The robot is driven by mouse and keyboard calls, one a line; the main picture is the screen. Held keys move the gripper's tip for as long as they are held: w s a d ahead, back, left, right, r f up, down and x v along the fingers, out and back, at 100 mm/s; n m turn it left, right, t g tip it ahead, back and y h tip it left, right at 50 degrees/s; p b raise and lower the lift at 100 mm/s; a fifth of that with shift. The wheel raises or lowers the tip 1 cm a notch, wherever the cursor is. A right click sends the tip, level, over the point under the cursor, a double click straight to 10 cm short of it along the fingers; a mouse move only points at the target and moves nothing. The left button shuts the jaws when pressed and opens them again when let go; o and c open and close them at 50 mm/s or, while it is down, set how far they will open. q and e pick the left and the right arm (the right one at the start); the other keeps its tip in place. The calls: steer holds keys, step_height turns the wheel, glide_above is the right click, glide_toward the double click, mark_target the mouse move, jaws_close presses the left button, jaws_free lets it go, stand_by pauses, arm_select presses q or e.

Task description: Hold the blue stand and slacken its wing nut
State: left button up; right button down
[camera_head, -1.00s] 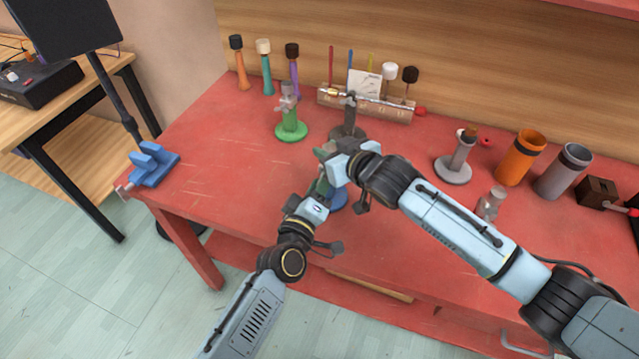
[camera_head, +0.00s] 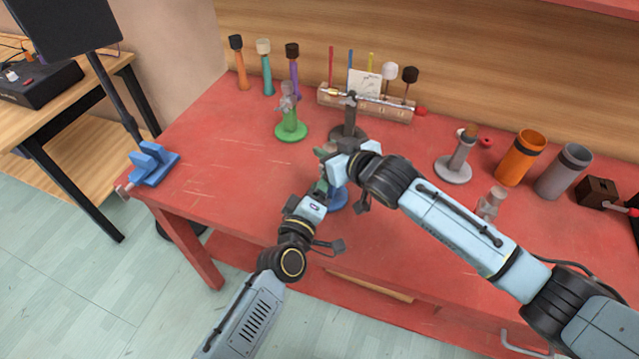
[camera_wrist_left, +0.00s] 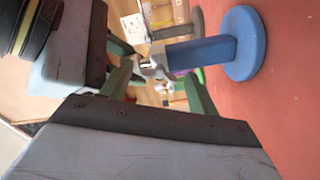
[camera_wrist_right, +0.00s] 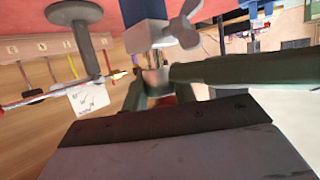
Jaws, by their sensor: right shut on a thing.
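The blue stand (camera_head: 339,198) is near the table's front edge, partly hidden by my grippers in the head view. In the left wrist view its round blue base and post (camera_wrist_left: 205,52) lie sideways. Its grey wing nut (camera_wrist_right: 185,30) sticks out from the grey collar in the right wrist view. My right gripper (camera_wrist_right: 157,80) appears shut on the stand's upper part; the contact is hard to see. My left gripper (camera_wrist_left: 157,72) has its fingers apart, close to the wing nut. One of its fingers crosses close to my right fingertips.
A green stand (camera_head: 290,128) and a dark grey stand (camera_head: 349,132) stand behind my grippers. A light grey stand (camera_head: 455,168), an orange cup (camera_head: 520,158) and a grey cup (camera_head: 563,172) are to the right. A blue vise (camera_head: 150,165) sits at the left corner.

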arm_select(q)
steer(key=v, duration=1.2)
arm_select(e)
steer(key=c, duration=1)
jaws_free()
steer(key=shift+c, duration=0.2)
steer(key=shift+s, duration=0.15)
